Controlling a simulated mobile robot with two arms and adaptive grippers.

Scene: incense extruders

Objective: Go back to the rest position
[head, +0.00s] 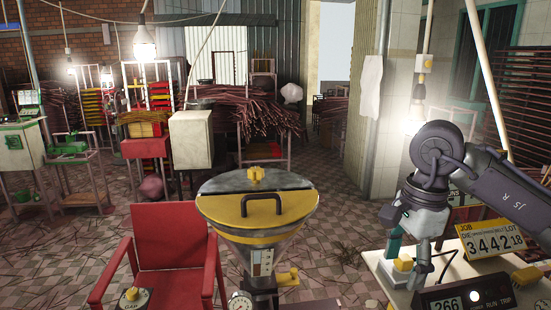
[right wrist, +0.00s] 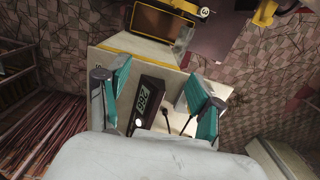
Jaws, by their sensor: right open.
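My right gripper (head: 408,268) hangs pointing down over the pale side table at the right of the head view. In the right wrist view the same gripper (right wrist: 157,88) has its two teal-padded fingers spread apart, with nothing held between them. The table top (right wrist: 115,42) and a dark digital counter (right wrist: 146,103) show beyond and between the fingers. In the head view a yellow knob (head: 403,265) appears beside the fingers; I cannot tell whether they touch it. My left gripper is not in view.
The counter reading 266 (head: 448,303) and a yellow job-lot card (head: 490,240) are on the table (head: 383,268). A yellow-lidded hopper (head: 225,208) stands at front centre, beside a red chair (head: 170,235). Bundles of sticks (head: 265,105) fill the back.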

